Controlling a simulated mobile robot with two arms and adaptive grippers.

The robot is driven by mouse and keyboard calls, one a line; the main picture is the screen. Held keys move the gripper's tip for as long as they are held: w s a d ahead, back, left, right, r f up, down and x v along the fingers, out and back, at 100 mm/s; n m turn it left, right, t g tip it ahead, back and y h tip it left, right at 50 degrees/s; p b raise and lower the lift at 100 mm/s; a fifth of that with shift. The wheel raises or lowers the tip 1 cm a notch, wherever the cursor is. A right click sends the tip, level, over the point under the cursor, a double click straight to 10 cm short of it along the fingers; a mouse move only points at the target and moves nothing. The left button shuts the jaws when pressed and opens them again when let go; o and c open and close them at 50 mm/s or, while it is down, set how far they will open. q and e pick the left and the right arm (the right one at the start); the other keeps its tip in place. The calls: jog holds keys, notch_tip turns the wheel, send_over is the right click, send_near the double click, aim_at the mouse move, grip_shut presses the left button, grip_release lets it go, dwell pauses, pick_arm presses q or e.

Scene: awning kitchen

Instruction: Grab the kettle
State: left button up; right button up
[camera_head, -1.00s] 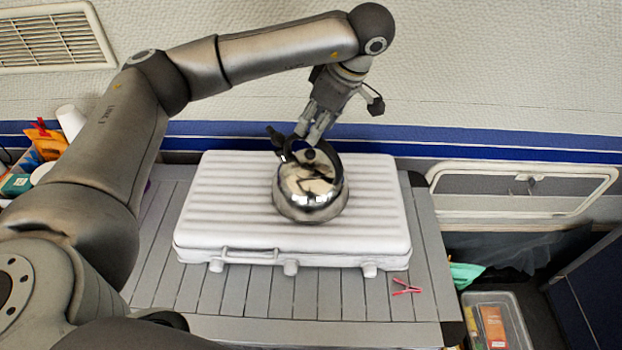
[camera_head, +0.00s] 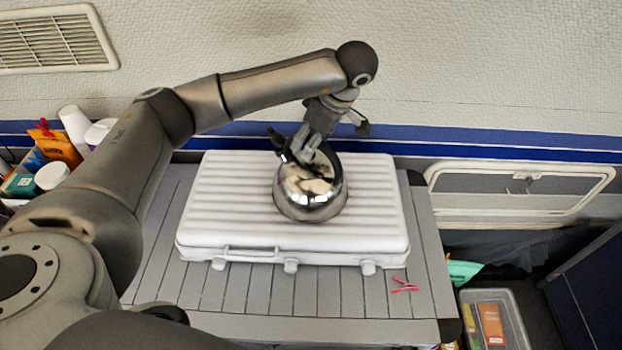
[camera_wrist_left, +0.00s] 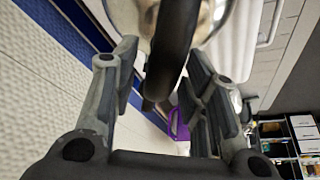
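The shiny metal kettle (camera_head: 308,196) with a black handle stands on the white ribbed case (camera_head: 222,185) in the head view. My left gripper (camera_head: 307,148) reaches down to the top of the kettle from behind. In the left wrist view, the black handle (camera_wrist_left: 173,45) runs between the two fingers of my left gripper (camera_wrist_left: 163,65). The fingers are spread, with a visible gap on each side of the handle. The kettle's metal body (camera_wrist_left: 215,14) shows beyond it. My right gripper is not in view.
The case lies on a grey slatted table (camera_head: 262,290). A pink clothespin (camera_head: 404,285) lies at its right front. The wall is close behind. A clear bin (camera_head: 497,318) stands lower right.

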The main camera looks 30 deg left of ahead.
pick_arm(q)
grip_shut()
jog(key=shift+w, duration=0.1)
dwell(0.4)
